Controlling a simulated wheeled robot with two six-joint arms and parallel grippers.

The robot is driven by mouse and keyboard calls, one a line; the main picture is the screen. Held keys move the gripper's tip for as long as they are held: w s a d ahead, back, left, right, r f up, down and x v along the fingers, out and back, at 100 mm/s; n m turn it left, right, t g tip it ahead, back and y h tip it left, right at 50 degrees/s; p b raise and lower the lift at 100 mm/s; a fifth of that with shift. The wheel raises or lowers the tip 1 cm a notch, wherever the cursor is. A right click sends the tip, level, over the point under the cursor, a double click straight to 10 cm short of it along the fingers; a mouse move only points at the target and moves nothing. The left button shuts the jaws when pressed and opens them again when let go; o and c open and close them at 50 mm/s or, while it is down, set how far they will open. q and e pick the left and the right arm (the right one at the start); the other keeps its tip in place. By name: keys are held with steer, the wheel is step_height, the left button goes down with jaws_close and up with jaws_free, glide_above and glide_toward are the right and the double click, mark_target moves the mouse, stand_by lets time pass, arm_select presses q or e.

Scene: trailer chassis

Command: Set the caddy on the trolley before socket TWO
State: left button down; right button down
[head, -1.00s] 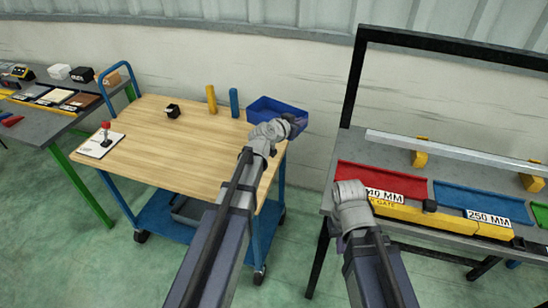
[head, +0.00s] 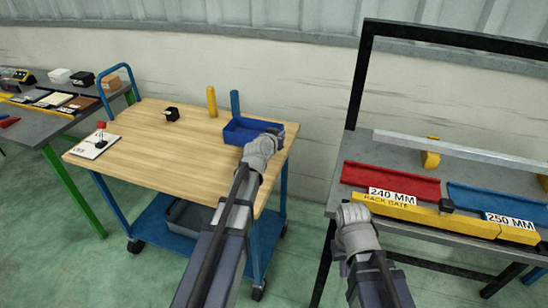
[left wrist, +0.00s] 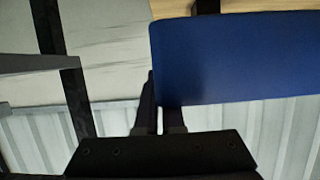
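The blue caddy (head: 240,137), an open bin, is at the far right corner of the trolley's wooden top (head: 165,150). I cannot tell whether it rests on the top or hangs just above it. My left gripper (head: 277,135) is at the caddy's right end, fingers close together on its wall. In the left wrist view the blue caddy wall (left wrist: 240,60) fills the upper right beside the left fingers (left wrist: 158,105). My right gripper (head: 352,214) is by the rack bench; its fingertips are hidden. No label reading TWO is legible.
A yellow post (head: 211,101) and a blue post (head: 234,103) stand behind the caddy. The trolley's middle and front are clear. The rack bench (head: 400,165) stands right.

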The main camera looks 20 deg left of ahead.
arm_select(q)
steer(key=shift+f+b, duration=3.4)
steer(key=shift+f, duration=0.55)
steer(key=shift+r, duration=0.1)
steer(key=c, duration=1.5)
jaws_free()
steer(key=shift+f, duration=0.2)
steer(key=o, duration=0.5)
steer(key=shift+r, duration=0.1)
steer(key=shift+c, duration=0.2)
